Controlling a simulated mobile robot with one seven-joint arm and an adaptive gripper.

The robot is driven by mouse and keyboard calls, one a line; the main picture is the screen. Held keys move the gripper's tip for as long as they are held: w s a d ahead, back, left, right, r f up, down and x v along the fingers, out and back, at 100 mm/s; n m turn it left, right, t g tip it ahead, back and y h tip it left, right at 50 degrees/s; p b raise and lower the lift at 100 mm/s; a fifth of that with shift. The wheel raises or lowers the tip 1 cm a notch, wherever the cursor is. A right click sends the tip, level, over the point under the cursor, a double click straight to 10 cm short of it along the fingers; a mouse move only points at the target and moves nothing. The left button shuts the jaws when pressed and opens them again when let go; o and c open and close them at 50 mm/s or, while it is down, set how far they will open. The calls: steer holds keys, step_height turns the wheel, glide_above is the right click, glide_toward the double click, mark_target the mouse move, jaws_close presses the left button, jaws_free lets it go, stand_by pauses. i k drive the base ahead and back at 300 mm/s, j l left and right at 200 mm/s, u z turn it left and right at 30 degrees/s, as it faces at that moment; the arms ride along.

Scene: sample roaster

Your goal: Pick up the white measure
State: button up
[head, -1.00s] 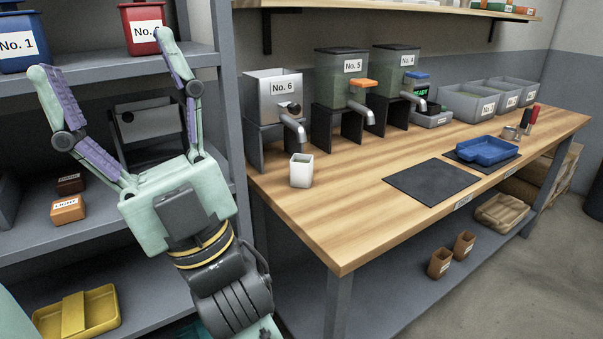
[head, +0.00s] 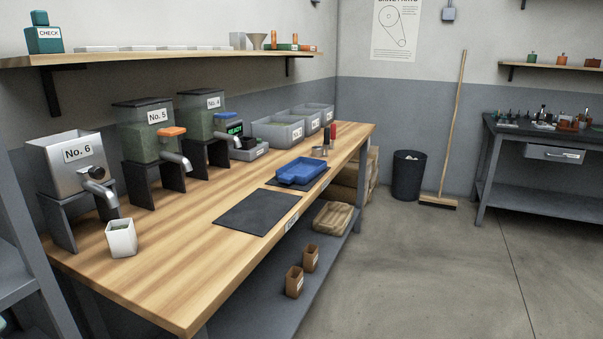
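The white measure (head: 121,238) is a small, square, white cup. It stands upright on the wooden bench (head: 200,285) near its left end, in front of the No. 6 dispenser (head: 75,165) and just below its spout. Something greenish shows inside its top. My gripper is not in the head view now.
The No. 5 (head: 150,135) and No. 4 (head: 205,115) dispensers stand along the back of the bench. A dark mat (head: 257,212) and a blue tray (head: 299,171) lie to the right. The bench front around the measure is clear. Open floor (head: 400,270) lies at right.

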mark_target(121, 236)
steer(key=i+l+u, duration=0.7)
steer(key=i, duration=0.6)
